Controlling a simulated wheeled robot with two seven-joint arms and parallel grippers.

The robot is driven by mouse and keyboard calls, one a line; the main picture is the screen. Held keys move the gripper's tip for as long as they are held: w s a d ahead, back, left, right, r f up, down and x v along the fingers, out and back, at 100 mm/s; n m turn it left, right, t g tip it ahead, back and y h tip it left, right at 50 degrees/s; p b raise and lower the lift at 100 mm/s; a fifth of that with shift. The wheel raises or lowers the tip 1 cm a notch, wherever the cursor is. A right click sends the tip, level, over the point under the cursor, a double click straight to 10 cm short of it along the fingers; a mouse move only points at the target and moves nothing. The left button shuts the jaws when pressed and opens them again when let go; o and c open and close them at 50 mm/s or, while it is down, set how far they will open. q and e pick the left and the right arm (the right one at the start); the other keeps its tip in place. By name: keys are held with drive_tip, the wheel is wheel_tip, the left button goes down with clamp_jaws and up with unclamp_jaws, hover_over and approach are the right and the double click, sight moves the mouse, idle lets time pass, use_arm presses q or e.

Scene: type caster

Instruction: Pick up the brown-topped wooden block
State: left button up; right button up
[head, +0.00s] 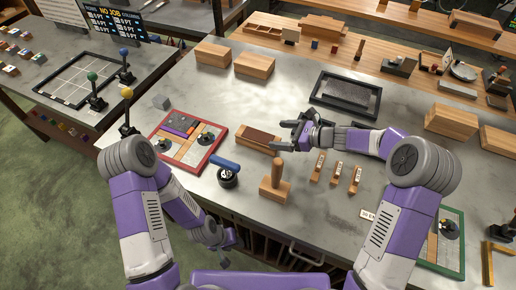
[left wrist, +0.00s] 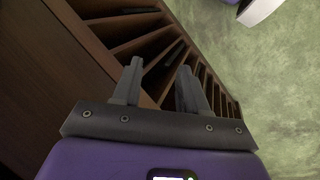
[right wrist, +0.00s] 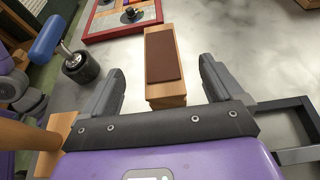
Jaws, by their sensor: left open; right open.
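The brown-topped wooden block (head: 258,139) lies flat on the grey table near its middle. It also shows in the right wrist view (right wrist: 163,58), its long side pointing away from my right gripper (head: 290,134). My right gripper is open and empty. Its two fingers stand on either side of the block's near end in the right wrist view, with gaps on both sides. I cannot tell the exact height above the table. My left gripper (head: 223,258) hangs low in front of the table, far from the block. In the left wrist view it is open and empty (left wrist: 160,67).
A red-framed board (head: 188,138) lies left of the block. A blue-handled stamp (head: 227,173) and an upright wooden-handled tool (head: 276,180) stand in front. A dark tray (head: 345,95) lies behind right. Type cases (left wrist: 105,45) sit under the table edge.

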sight(262, 137)
drive_tip(key=shift+w+a+f, duration=0.15)
drive_tip(key=shift+a+f, duration=0.1)
drive_tip(key=shift+f, duration=0.4)
drive_tip(key=x, duration=0.3)
drive_tip(key=b+x, duration=0.1)
drive_tip(key=x, duration=0.3)
drive_tip(key=shift+d+f, duration=0.1)
drive_tip(key=shift+f, duration=0.3)
drive_tip(key=shift+c, duration=0.2)
drive_tip(key=shift+r, duration=0.1)
drive_tip(key=c, duration=1.3)
